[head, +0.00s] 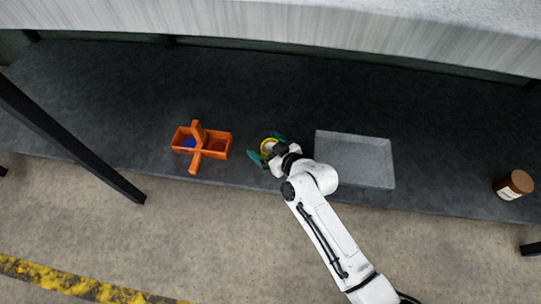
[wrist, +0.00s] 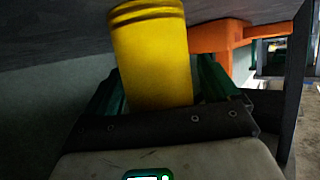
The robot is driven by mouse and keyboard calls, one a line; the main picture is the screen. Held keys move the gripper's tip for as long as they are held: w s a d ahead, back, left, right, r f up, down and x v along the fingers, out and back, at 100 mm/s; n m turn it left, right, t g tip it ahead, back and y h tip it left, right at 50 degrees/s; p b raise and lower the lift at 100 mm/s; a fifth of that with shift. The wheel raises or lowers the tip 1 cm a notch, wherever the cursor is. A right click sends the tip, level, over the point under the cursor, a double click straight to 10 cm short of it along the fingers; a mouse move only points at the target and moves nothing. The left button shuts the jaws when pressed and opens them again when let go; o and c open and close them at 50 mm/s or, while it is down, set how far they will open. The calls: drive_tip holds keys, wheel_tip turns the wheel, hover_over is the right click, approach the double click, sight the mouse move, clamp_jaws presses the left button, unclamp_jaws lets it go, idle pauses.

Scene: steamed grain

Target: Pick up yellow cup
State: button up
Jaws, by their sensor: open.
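The yellow cup (wrist: 153,58) stands between the two green fingers of my gripper (wrist: 160,85) in the wrist view. The fingers are open, one on each side of the cup. Whether either finger touches it I cannot tell. The cup rests on the dark shelf or looks to be just at its surface; its base is hidden by the gripper.
An orange divided caddy (head: 214,145) with a handle and a blue thing (head: 188,142) inside stands left of my gripper. A grey tray (head: 355,140) lies close on the right. A brown-lidded jar (head: 514,185) stands far right. A dark post (head: 70,142) crosses at left.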

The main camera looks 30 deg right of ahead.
drive_tip(key=shift+c, duration=0.5)
drive_tip(key=c, duration=1)
drive_tip(key=shift+r, duration=0.1)
